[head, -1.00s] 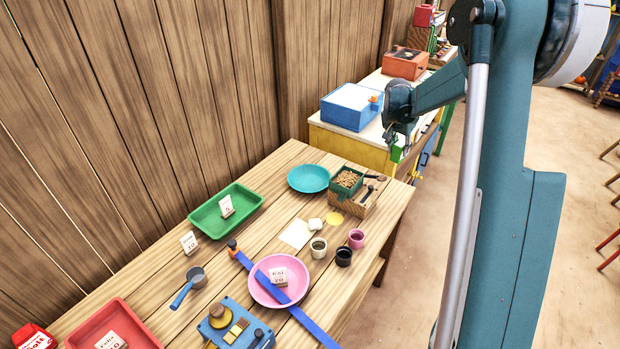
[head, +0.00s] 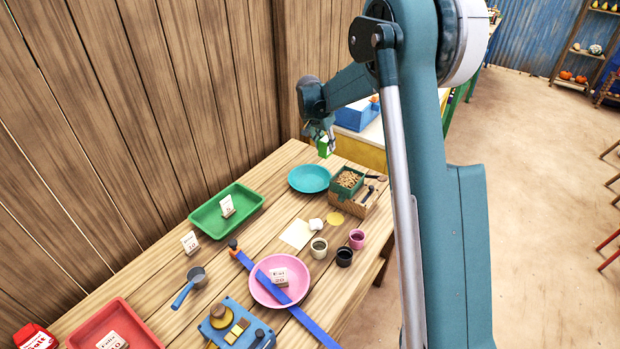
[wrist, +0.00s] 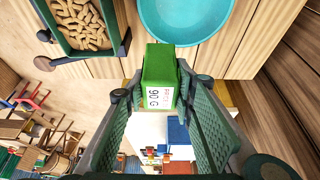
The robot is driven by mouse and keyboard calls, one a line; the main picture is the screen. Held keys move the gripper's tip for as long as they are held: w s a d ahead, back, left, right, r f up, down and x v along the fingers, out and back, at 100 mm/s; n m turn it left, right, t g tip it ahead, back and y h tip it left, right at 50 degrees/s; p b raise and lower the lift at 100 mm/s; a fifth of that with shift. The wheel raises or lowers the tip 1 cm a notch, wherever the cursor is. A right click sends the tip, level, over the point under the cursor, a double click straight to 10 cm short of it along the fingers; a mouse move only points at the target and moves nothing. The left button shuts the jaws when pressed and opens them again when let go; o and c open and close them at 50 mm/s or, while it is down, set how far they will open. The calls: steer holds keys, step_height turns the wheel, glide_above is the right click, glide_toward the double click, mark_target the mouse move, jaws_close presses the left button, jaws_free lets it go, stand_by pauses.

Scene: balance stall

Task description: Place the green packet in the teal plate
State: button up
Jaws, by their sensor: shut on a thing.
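The green packet (head: 324,147) hangs in my gripper (head: 322,138), above the far end of the wooden table. In the wrist view the green packet (wrist: 161,78) sits between the two fingers of my gripper (wrist: 160,100), with a white label reading "90 G" facing the camera. The teal plate (head: 309,178) lies on the table, just below and slightly left of the packet in the head view. In the wrist view the teal plate (wrist: 185,20) is at the top, partly cut off by the frame. It looks empty.
A green box of peanuts (head: 347,183) on a wooden block stands right of the plate. A green tray (head: 226,211), a pink plate (head: 262,290), small cups (head: 344,257) and a blue scale beam (head: 304,318) are nearer. The wooden wall (head: 230,80) is close behind.

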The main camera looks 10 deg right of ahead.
steer(key=a, duration=0.6)
glide_above(310, 183)
step_height(310, 183, down, 4)
steer(key=shift+f, duration=0.5)
steer(key=shift+f, duration=3.1)
steer(key=shift+f, duration=0.1)
steer(key=shift+f+b, duration=0.4)
steer(key=shift+f, duration=1.4)
steer(key=shift+f, duration=0.1)
